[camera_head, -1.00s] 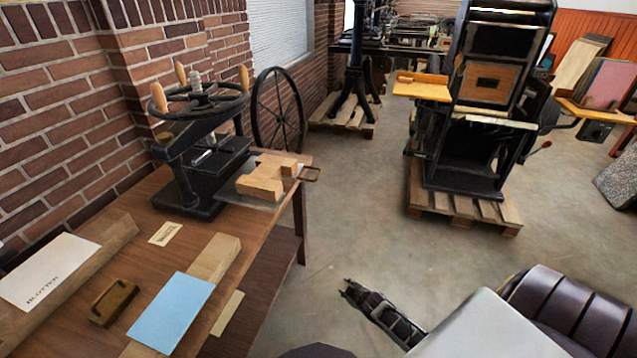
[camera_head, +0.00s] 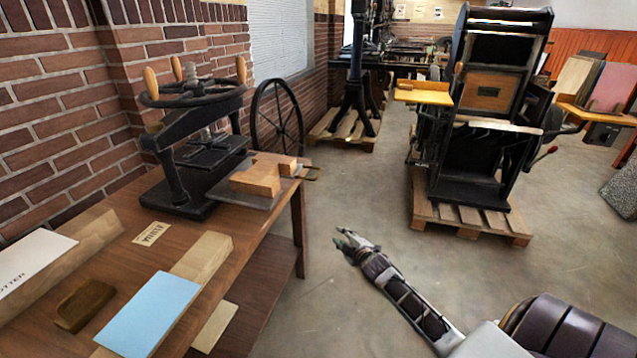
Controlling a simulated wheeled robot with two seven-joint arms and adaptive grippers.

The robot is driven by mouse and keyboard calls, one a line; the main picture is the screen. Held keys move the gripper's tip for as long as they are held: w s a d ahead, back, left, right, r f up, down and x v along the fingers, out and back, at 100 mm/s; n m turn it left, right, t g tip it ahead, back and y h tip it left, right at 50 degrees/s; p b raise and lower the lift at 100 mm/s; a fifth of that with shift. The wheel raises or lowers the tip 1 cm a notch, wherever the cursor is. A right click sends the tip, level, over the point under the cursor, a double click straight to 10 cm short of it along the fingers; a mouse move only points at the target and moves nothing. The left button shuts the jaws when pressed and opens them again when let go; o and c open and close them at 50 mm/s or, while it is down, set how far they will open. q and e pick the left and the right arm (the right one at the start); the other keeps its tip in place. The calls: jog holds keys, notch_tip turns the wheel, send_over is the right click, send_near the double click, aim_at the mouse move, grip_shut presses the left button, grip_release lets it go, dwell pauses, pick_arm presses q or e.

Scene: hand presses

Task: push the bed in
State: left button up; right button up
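The black hand press (camera_head: 180,185) stands on the wooden table, with a round handwheel (camera_head: 195,92) on top bearing upright wooden handles. Its flat grey bed (camera_head: 240,198) sticks out on the right side, toward the table's end. Wooden blocks (camera_head: 256,178) lie on the bed, and a small handle (camera_head: 311,172) shows at its outer end. My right gripper (camera_head: 342,240) is over the open floor, right of the table and apart from the bed and its handle. It is too small to tell whether its fingers are open or shut. My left gripper is out of view.
A larger press on a pallet (camera_head: 470,220) stands across the clear floor.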

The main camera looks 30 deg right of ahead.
aim_at(318, 174)
pick_arm(q)
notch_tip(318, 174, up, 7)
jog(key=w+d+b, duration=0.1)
jog(key=b, duration=0.8)
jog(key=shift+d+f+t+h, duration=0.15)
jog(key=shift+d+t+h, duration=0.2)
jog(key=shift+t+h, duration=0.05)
pick_arm(e)
notch_tip(318, 174, up, 18)
jog(key=w+a+n+t+y, duration=0.1)
jog(key=a+n+t, duration=0.1)
jog(key=n+t, duration=0.3)
jog(key=shift+a, duration=0.25)
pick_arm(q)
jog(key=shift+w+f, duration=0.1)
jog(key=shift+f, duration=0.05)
pick_arm(e)
jog(key=shift+w, duration=0.3)
